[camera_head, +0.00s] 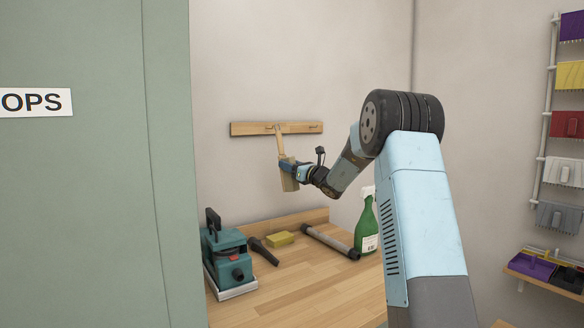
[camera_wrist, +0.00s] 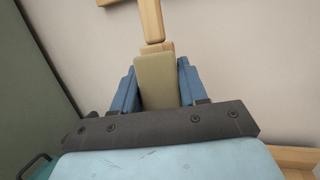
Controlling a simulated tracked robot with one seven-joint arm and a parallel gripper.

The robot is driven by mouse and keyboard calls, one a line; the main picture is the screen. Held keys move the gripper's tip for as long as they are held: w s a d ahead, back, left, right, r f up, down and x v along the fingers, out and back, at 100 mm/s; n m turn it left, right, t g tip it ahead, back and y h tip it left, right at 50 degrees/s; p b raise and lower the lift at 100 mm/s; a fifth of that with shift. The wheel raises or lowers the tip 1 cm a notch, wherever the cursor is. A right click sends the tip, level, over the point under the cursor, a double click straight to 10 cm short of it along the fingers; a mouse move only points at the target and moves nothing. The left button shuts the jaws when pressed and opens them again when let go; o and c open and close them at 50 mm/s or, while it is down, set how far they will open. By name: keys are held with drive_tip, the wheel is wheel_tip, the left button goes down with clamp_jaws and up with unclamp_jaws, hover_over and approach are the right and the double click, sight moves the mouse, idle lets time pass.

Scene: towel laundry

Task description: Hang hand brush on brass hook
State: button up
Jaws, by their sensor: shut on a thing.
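The hand brush (camera_head: 289,180) has a light wooden handle and a pale olive bristle block. It is upright, handle up, in front of the wall. My gripper (camera_head: 294,171) is shut on the brush around its bristle block. In the wrist view the bristle block (camera_wrist: 155,80) sits between my blue fingers, with the handle (camera_wrist: 151,18) rising above. The handle's top overlaps the wooden rail (camera_head: 245,128) on the wall, which carries small hooks. One small hook (camera_head: 312,126) shows right of the handle. I cannot tell whether the handle touches a hook.
Below is a wooden bench (camera_head: 310,285) holding a teal machine (camera_head: 230,257), a black nozzle (camera_head: 263,251), a yellow sponge (camera_head: 280,239), a grey tube (camera_head: 330,242) and a green spray bottle (camera_head: 367,225). A green panel (camera_head: 95,200) stands at left. Racks with coloured tools (camera_head: 566,125) are at right.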

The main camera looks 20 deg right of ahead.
drive_tip(key=shift+w+a+f, duration=0.2)
drive_tip(key=shift+w+a, duration=0.1)
drive_tip(key=shift+w, duration=0.6)
drive_tip(key=shift+w+a+f, duration=0.25)
drive_tip(key=shift+w+a, duration=0.05)
drive_tip(key=shift+w, duration=0.55)
drive_tip(key=shift+w+a+f, duration=0.2)
drive_tip(key=shift+w+a, duration=0.1)
drive_tip(key=shift+w, duration=0.6)
drive_tip(key=o, duration=1.2)
